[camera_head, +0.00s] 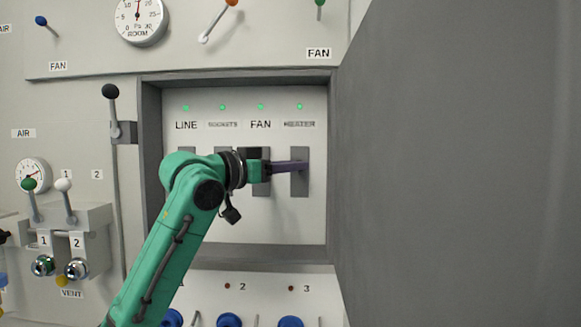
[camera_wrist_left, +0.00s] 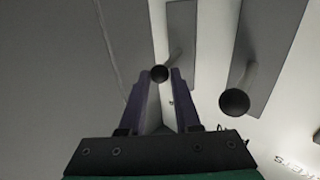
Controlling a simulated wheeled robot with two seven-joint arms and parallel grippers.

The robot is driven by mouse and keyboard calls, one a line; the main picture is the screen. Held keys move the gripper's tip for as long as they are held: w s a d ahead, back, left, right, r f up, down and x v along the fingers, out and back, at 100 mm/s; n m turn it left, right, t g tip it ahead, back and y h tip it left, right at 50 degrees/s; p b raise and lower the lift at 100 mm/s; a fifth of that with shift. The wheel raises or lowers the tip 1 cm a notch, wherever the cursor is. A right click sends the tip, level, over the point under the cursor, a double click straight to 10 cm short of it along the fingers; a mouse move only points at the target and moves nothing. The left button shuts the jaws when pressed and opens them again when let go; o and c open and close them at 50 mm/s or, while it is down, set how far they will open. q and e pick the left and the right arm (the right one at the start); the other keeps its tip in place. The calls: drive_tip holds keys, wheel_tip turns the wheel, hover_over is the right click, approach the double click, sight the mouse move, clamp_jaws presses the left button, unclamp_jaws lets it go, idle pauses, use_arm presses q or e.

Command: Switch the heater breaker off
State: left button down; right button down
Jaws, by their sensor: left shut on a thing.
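The heater breaker is the rightmost in the recessed panel. Its grey plate (camera_head: 299,187) sits under the HEATER label (camera_head: 299,124), with a green light (camera_head: 299,106) lit above. My left gripper (camera_head: 304,167) reaches it from the left, its purple fingers in front of the plate. In the left wrist view, the heater lever's black knob (camera_wrist_left: 159,74) is between the fingertips (camera_wrist_left: 160,80), and the gripper is shut on it. The heater plate (camera_wrist_left: 181,25) shows behind. In the head view, the fingers hide the lever. My right gripper is not in view.
The FAN breaker's black knob (camera_wrist_left: 234,102) is close beside my left gripper. An open grey door (camera_head: 450,165) stands just right of the recess. The recess's lower frame (camera_head: 240,253) runs below the breakers. Green lights over LINE (camera_head: 186,107) and FAN (camera_head: 261,107) are lit.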

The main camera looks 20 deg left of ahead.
use_arm(q)
drive_tip(key=f+m+h+b, duration=0.1)
drive_tip(key=m+h+b, duration=0.1)
drive_tip(key=m+b, duration=0.1)
drive_tip(key=f+m+t+h+b, duration=0.1)
drive_tip(key=f+m+h+b, duration=0.1)
drive_tip(key=m+h+b, duration=0.1)
drive_tip(key=f+m+t+h+b, duration=0.1)
drive_tip(key=f+m+h+b, duration=0.1)
drive_tip(key=m+b, duration=0.2)
drive_tip(key=shift+w+a+m, duration=0.1)
drive_tip(key=shift+w+m, duration=0.1)
drive_tip(key=shift+m, duration=0.1)
idle(0.5)
drive_tip(key=c, duration=0.7)
unclamp_jaws()
drive_tip(key=shift+c, duration=0.2)
drive_tip(key=shift+o, duration=0.5)
drive_tip(key=shift+f+b, duration=0.15)
drive_tip(key=shift+b, duration=0.2)
